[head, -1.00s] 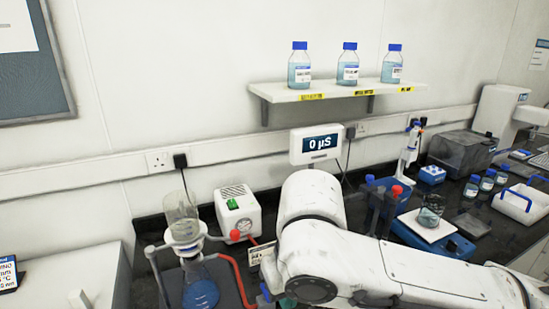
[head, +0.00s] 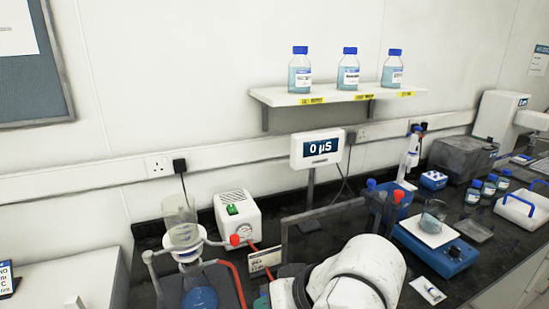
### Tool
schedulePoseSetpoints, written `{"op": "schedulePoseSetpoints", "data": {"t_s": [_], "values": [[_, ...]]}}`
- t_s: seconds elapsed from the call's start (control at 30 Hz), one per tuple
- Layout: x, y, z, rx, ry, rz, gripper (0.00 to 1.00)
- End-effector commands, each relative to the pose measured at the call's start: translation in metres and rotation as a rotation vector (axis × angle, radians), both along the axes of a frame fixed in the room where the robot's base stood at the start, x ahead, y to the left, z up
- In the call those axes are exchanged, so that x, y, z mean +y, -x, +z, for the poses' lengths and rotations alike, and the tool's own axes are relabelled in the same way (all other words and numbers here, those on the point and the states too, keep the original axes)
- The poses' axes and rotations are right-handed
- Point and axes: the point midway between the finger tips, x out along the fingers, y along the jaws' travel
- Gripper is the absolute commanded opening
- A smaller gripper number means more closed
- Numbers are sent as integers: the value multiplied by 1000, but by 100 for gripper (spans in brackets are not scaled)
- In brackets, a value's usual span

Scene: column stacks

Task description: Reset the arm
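My white arm (head: 355,275) shows at the bottom centre of the head view, low in front of the bench. My gripper is not in view; only a rounded arm link shows. The meter reading "0 µS" (head: 318,148) stands upright behind the arm on a thin post. A dark-framed clear panel (head: 285,245) stands just behind the arm link. I cannot tell whether the arm touches it.
A glass filter funnel and flask (head: 183,232) stand left of the arm, beside a white pump (head: 238,215). A blue stirrer or balance (head: 450,255) with a beaker (head: 433,215) stands to the right. A wall shelf (head: 330,97) holds three bottles.

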Motion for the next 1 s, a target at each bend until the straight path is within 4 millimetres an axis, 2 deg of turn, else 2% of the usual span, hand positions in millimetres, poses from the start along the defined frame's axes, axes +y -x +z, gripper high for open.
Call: {"op": "schedulePoseSetpoints", "data": {"t_s": [0.03, 0.17, 0.33, 0.47, 0.6, 0.7, 0.8, 0.9, 1.0], "values": [[-8, 5, -17, 16, -19, -30, 0], [-39, 18, -59, 40, -21, -118, 0], [-91, 56, -127, 104, 42, -232, 0], [-139, 102, -180, 175, 138, -309, 0], [-194, 164, -228, 261, 275, -370, 0], [-229, 208, -250, 317, 374, -393, 0], [-256, 241, -261, 360, 454, -405, 0], [-275, 264, -266, 389, 508, -411, 0], [-283, 274, -268, 401, 536, -411, 0]]}}
